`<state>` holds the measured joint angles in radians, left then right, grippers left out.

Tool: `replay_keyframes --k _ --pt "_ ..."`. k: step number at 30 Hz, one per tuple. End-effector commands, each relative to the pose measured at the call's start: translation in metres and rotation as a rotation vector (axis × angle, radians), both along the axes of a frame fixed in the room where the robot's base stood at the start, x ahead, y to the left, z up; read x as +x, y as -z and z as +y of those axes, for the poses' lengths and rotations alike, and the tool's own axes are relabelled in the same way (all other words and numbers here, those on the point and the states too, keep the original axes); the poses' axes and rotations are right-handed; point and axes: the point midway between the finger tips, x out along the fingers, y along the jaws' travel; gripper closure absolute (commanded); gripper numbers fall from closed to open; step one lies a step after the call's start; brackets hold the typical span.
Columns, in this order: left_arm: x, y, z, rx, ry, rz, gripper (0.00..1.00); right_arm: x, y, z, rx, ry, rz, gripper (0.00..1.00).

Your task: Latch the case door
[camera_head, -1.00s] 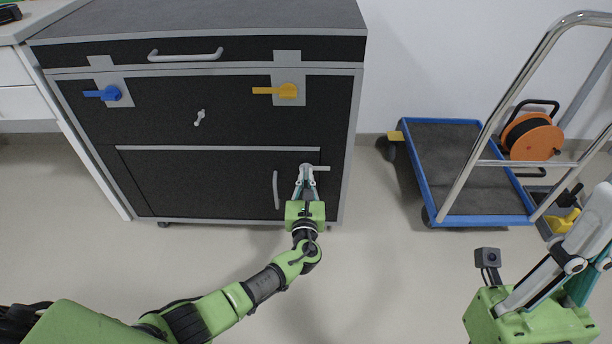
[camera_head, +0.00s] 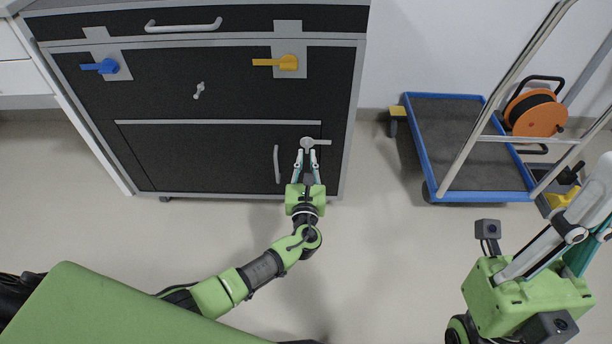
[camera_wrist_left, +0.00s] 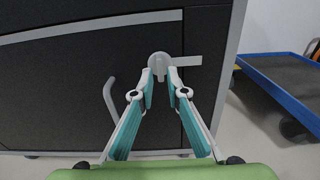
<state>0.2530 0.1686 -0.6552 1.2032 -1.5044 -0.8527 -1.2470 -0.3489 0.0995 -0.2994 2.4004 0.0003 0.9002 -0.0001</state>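The case door (camera_head: 210,160) is the dark lower panel of the black case, flush with the front, with a grey bar handle (camera_head: 277,164). Near its upper right corner is a grey latch (camera_head: 319,142), also in the left wrist view (camera_wrist_left: 187,61). Its lever lies horizontal, pointing right past the door's edge. My left gripper (camera_head: 306,153) is at the latch. In the left wrist view its fingertips (camera_wrist_left: 161,77) are apart, either side of the knob's lower part; contact is unclear. My right gripper (camera_head: 575,225) is at the right, away from the case; its fingertips are not clear.
Above the door are a blue lever (camera_head: 101,66), a yellow lever (camera_head: 279,62), a small grey key-like knob (camera_head: 200,90) and a drawer handle (camera_head: 183,26). A blue-edged trolley (camera_head: 475,197) with an orange cable reel (camera_head: 536,114) stands right. Floor between is clear.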

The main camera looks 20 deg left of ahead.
Motion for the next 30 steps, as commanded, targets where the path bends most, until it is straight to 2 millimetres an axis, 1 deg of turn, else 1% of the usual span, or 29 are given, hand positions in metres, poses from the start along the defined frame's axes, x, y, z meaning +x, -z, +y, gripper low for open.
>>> replay_keyframes --k 1,6,9,12,17,30 --pt "-0.013 0.002 -0.004 -0.002 0.003 0.004 0.86 0.0 0.0 0.0 0.0 0.0 0.001 1.0" --pt "-0.049 0.002 -0.014 -0.001 0.002 0.004 0.86 0.0 0.0 0.0 0.0 -0.001 0.001 1.0" --pt "-0.065 0.002 -0.018 -0.001 0.002 0.004 0.86 0.0 0.0 0.0 0.0 -0.001 0.002 1.0" --pt "-0.076 0.001 -0.022 0.001 0.001 0.002 0.86 0.0 0.0 0.0 0.0 -0.001 0.002 1.0" --pt "-0.085 0.001 -0.024 0.002 0.0 0.002 0.86 0.0 0.0 0.0 0.0 -0.001 0.002 1.0" --pt "-0.085 0.001 -0.024 0.002 0.0 0.002 0.86 0.0 0.0 0.0 -0.001 -0.001 0.002 1.0"
